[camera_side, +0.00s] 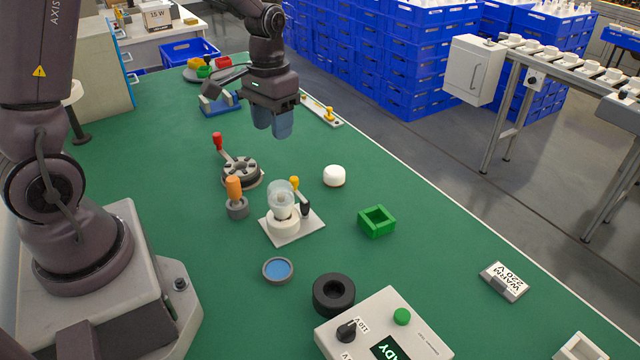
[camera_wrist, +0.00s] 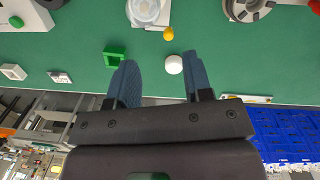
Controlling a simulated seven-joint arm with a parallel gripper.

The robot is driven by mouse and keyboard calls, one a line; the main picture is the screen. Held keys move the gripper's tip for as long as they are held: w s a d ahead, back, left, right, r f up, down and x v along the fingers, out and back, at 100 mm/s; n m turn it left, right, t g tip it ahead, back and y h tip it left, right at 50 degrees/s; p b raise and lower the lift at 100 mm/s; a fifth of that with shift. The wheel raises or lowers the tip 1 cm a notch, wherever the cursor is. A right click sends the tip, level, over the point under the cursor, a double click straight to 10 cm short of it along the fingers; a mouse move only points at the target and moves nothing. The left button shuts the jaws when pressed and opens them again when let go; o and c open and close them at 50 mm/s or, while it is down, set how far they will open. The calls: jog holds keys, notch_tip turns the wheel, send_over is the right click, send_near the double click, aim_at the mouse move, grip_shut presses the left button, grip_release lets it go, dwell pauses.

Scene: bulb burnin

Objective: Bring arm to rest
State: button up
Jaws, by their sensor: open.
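My gripper (camera_side: 272,122) hangs above the far part of the green table (camera_side: 150,220), its blue fingers pointing down. In the wrist view my gripper (camera_wrist: 158,80) shows its two fingers spread apart with nothing between them but table and the white knob behind. Below it stand a socket fixture with a clear bulb (camera_side: 282,192) on a white plate (camera_side: 296,230), also seen in the wrist view (camera_wrist: 148,10). The fixture has a yellow-handled lever (camera_side: 295,182). A white round knob (camera_side: 334,176) stands apart to its right.
A dark round holder with a red lever (camera_side: 240,172), an orange-handled tool (camera_side: 234,188), a green square frame (camera_side: 377,222), a blue-topped dish (camera_side: 278,270), a black ring (camera_side: 333,294) and a control box (camera_side: 385,335) stand on the table. Blue crates (camera_side: 400,60) stack beyond its edge.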

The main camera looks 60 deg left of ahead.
jog(key=s+d+r+m+t, duration=0.1)
jog(key=s+d+r+t, duration=0.2)
jog(key=s+d+r, duration=0.2)
jog(key=s+d+r+m+t, duration=0.1)
jog(key=s+d+r+t, duration=0.2)
jog(key=s+r, duration=0.6)
jog(key=shift+d+r+m, duration=0.25)
jog(key=shift+d+m, duration=0.05)
jog(key=shift+d, duration=0.55)
